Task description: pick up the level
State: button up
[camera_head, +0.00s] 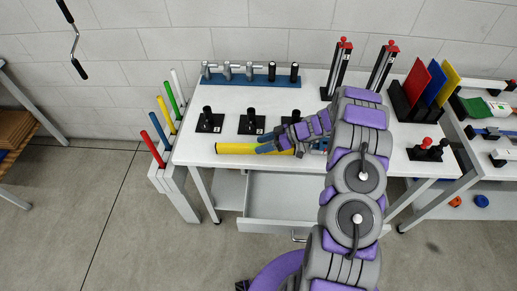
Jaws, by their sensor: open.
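The level (235,148) is a long yellow bar lying along the front edge of the white table (190,150). My gripper (265,144) is over the right part of the level, its blue fingers pointing left. The jaws are open. The fingers overlap the bar in this view, and I cannot tell whether they touch it. The right end of the level is partly hidden by my gripper and arm.
Black stands (209,122) stand behind the level. A blue rack (250,80) with clamps is at the back. Colored rods (161,115) stand at the table's left side. Colored panels (436,82) stand at right. An open drawer (285,200) juts out below the table.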

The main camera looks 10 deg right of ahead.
jog(key=shift+a+r, duration=0.1)
jog(key=shift+a, duration=0.95)
jog(key=shift+c, duration=1.5)
jog(key=shift+d, duration=1)
jog(key=c, duration=0.6)
jog(key=shift+c, duration=0.8)
jog(key=shift+a, duration=0.75)
grip_shut()
